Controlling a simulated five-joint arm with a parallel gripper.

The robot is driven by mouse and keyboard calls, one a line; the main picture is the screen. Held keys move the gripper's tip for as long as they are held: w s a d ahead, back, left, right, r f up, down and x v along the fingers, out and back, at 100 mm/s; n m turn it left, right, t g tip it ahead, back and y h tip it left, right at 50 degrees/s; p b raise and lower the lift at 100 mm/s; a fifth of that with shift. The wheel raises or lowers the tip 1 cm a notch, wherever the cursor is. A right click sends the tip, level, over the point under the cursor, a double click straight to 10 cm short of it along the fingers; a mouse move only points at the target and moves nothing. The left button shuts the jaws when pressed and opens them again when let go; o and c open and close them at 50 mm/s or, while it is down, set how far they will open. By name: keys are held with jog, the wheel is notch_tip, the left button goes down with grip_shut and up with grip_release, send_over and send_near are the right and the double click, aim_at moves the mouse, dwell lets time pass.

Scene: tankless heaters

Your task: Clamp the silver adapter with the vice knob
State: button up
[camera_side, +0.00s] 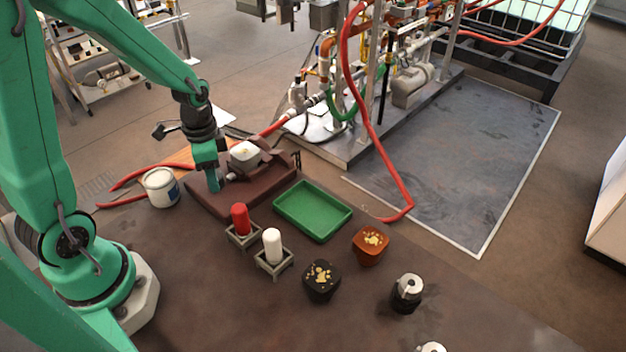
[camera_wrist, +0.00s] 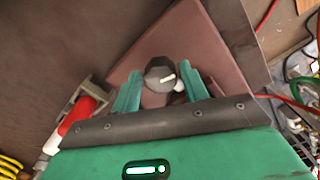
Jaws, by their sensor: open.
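The vice (camera_side: 262,160) sits on a brown-red base plate (camera_side: 258,192), with a pale block-like piece (camera_side: 244,152) on top. I cannot tell whether this piece is the silver adapter. My gripper (camera_side: 213,184) points down at the left side of the vice, low over the plate. In the wrist view, a round dark grey knob (camera_wrist: 158,74) with a light mark lies between the two green fingers of my gripper (camera_wrist: 161,72). The fingers are open on either side of it. Whether they touch it is unclear. In the side view the knob is mostly hidden by my gripper.
A white can (camera_side: 160,188) stands left of the plate. A red cylinder (camera_side: 240,218) and a white cylinder (camera_side: 272,244) stand in grey holders in front. A green tray (camera_side: 313,211), two bowls of gold bits (camera_side: 370,244) (camera_side: 321,281) and a black-and-silver part (camera_side: 407,293) lie right.

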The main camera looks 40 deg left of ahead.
jog(key=shift+r, duration=0.15)
jog(key=shift+r, duration=3.8)
jog(key=shift+s+d+r, duration=0.1)
jog(key=shift+d+r, duration=0.1)
jog(key=shift+r, duration=0.15)
jog(key=s+d+r+n+t, duration=0.5)
jog(key=s+d+r+n, duration=0.1)
jog(key=r, duration=0.5)
jog(key=shift+s+d+t, duration=0.15)
jog(key=shift+s+t, duration=0.15)
jog(key=shift+s, duration=0.45)
